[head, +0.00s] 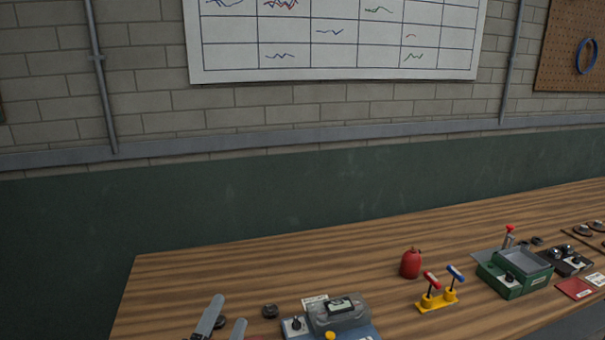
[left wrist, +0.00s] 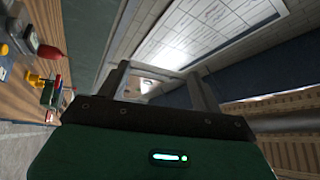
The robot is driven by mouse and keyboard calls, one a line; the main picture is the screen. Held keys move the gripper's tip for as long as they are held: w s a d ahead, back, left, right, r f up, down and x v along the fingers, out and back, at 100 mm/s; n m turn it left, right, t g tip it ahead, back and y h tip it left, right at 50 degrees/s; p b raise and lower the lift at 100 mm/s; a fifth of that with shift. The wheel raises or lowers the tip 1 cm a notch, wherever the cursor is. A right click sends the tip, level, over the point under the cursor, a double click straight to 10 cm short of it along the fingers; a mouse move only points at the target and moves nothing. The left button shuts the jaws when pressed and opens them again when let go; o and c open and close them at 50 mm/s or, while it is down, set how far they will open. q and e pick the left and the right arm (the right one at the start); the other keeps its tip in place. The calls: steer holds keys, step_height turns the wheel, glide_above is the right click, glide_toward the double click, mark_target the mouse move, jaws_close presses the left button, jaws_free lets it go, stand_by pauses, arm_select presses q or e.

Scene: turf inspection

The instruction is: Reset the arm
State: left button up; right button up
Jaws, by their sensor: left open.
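My left gripper (head: 223,316) shows at the bottom edge of the head view, left of centre. Its two grey fingers point up over the left part of the wooden bench. They are apart, with nothing seen between them. In the left wrist view the two dark fingers (left wrist: 157,80) stand apart and empty, in front of the wall and the chart. The rest of the left arm is below the head view. My right gripper is in neither view.
The wooden bench (head: 240,265) bears a grey device (head: 338,314), a red rounded object (head: 411,263), a yellow base with red and blue levers (head: 437,304) and a green box (head: 514,274). The bench's back left is clear.

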arm_select(q)
steer(key=s+a+f+n+g+y, duration=0.3)
steer(key=a+f+n+g, duration=0.15)
steer(key=f, duration=0.35)
steer(key=s+a+f+n+g+y, duration=0.35)
steer(key=f+n, duration=0.25)
steer(key=f, duration=0.2)
steer(key=s+a+f+n+g+h, duration=0.1)
steer(key=s+f+n+g, duration=0.2)
steer(key=s+f+g, duration=0.35)
steer(key=s+a+f+n+g, duration=0.1)
steer(key=s+f+n+g, duration=0.2)
steer(key=s, duration=0.7)
step_height(320, 180, down, 32)
steer(key=m+g, duration=0.1)
steer(key=s+a+f+g, duration=0.1)
steer(key=s+a+f, duration=0.2)
steer(key=s+f, duration=1.7)
steer(key=shift+w+d, duration=0.1)
